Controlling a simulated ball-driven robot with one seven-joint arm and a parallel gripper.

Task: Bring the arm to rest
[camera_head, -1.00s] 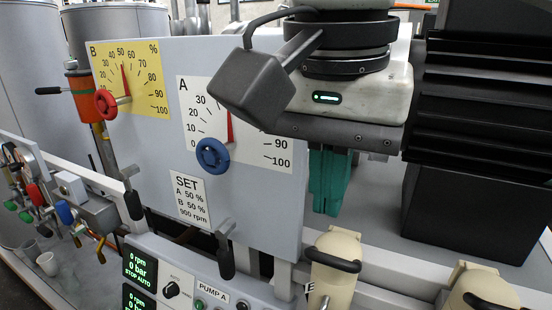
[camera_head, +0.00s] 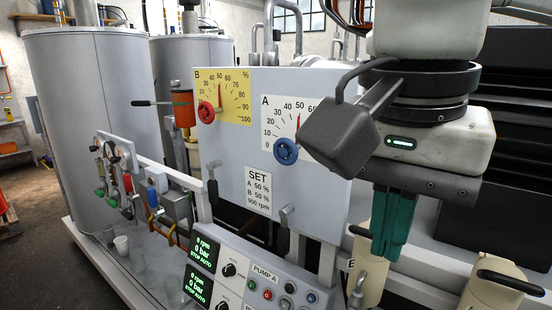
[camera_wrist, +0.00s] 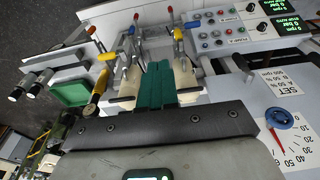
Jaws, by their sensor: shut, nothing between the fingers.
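My gripper (camera_head: 391,228) hangs at the right of the head view, pointing down, with its green fingers together and nothing between them. In the wrist view the green fingers (camera_wrist: 157,84) also lie side by side, empty. The gripper is in front of the machine's grey panel and above the cream-coloured handled parts. It shows no contact with anything that I can make out. The grey panel carries a yellow dial B (camera_head: 223,96) with a red knob and a white dial A (camera_head: 287,122) with a blue knob, partly hidden behind my wrist.
A control box with green displays (camera_head: 202,256) stands below the panel. Cream handled parts (camera_head: 489,293) are close under my gripper. Large grey tanks (camera_head: 88,120), valves and gauges (camera_head: 116,150) fill the left. Open floor (camera_head: 40,225) shows at far left.

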